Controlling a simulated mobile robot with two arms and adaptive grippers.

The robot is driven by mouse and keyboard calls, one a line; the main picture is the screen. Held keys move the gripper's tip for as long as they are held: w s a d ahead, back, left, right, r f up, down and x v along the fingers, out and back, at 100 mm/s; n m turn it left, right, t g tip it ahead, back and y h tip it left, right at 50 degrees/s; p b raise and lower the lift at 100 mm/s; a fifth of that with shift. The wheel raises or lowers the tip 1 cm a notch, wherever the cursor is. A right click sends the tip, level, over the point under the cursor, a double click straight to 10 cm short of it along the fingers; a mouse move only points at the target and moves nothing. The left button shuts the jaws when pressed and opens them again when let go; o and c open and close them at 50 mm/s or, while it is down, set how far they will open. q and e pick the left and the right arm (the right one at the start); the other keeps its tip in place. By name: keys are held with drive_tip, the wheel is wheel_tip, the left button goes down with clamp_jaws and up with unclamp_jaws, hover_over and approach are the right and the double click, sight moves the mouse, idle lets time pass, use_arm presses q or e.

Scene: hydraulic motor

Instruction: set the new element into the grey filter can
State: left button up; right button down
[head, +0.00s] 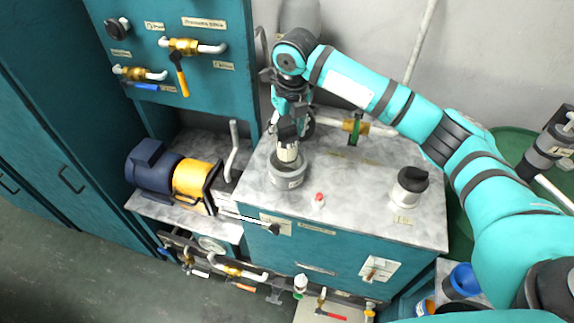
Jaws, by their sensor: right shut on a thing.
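The grey filter can (287,176) stands upright on the marbled top of the teal cabinet. My right gripper (288,140) points down above the can and is shut on the new element (287,152), a pale cylinder. The element is upright at the can's mouth; its lower end is hidden by the can's rim, so I cannot tell how deep it sits. My left gripper is not in view.
A small red-capped item (318,200) stands right of the can. A white canister with a black cap (409,187) is farther right on the cabinet top (350,207). A brass valve (355,127) and pipe run behind. A blue and yellow motor (165,172) is at left.

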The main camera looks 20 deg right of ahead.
sight(287, 153)
wheel_tip(287, 153, down, 6)
drive_tip(key=shift+r+p, duration=0.2)
drive_tip(key=shift+p, duration=0.35)
wheel_tip(287, 153, down, 2)
drive_tip(key=shift+f+p, duration=0.15)
drive_tip(key=shift+p, duration=0.15)
drive_tip(key=shift+f, duration=0.25)
drive_tip(key=c, duration=0.6)
unclamp_jaws()
drive_tip(key=shift+f, duration=0.15)
drive_tip(key=shift+o, duration=0.2)
drive_tip(key=r, duration=0.4)
drive_tip(key=s+r+b, duration=0.1)
drive_tip(key=r, duration=0.3)
drive_tip(key=r+b, duration=0.1)
drive_tip(key=r, duration=0.3)
drive_tip(key=shift+s+d+r, duration=0.1)
drive_tip(key=shift+s+d, duration=0.1)
drive_tip(key=shift+s, duration=0.2)
